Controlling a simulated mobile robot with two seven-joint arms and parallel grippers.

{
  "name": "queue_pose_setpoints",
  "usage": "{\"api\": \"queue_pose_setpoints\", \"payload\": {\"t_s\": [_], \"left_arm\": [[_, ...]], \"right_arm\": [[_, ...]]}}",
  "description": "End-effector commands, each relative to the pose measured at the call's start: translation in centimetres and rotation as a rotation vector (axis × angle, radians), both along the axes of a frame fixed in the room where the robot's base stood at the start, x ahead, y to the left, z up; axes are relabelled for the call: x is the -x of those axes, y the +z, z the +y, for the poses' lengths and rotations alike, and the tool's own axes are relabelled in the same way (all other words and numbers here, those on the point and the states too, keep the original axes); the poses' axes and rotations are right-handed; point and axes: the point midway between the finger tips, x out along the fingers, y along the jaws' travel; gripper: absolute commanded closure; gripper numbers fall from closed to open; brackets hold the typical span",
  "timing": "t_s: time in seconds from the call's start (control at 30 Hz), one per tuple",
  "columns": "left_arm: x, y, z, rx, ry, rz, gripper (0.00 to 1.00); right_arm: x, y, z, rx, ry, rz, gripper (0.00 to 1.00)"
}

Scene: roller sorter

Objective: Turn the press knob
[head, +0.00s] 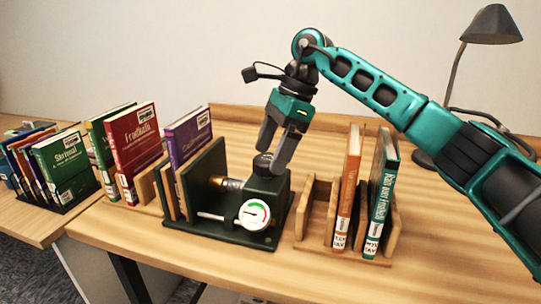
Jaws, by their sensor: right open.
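The press (205,235) is a dark green machine on the table, with a flat plate, a brass-coloured screw (226,184) and a round white gauge (254,213). A dark knob (263,162) sits on top of its block, partly hidden by my right gripper. My right gripper (275,155) points down from above, with its two dark fingers apart around or just in front of the knob. I cannot tell whether they touch it. A purple book (190,134) stands at the press's left side by the plate. My left gripper is not in view.
A wooden rack (313,215) to the right holds an orange book (347,185) and a teal book (381,190). Red and green books (133,145) stand left of the press, with more in a rack at far left. A desk lamp (490,25) stands behind my right arm. The front right table is clear.

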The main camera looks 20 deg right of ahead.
Motion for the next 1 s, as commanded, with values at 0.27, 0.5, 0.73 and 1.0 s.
{"api": "queue_pose_setpoints", "payload": {"t_s": [0.27, 0.5, 0.73, 1.0], "left_arm": [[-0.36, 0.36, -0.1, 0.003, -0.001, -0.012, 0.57], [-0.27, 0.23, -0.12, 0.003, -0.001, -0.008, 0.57], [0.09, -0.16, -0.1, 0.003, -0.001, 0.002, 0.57], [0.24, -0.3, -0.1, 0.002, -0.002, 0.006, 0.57]], "right_arm": [[0.03, -0.93, 0.42, 0.0, 0.0, 0.0, 0.15], [0.02, -0.9, 0.39, 0.0, 0.0, 0.0, 0.24], [0.02, -0.88, 0.39, 0.0, 0.0, 0.0, 0.46], [0.03, -0.87, 0.38, 0.0, 0.0, 0.001, 0.7]]}}
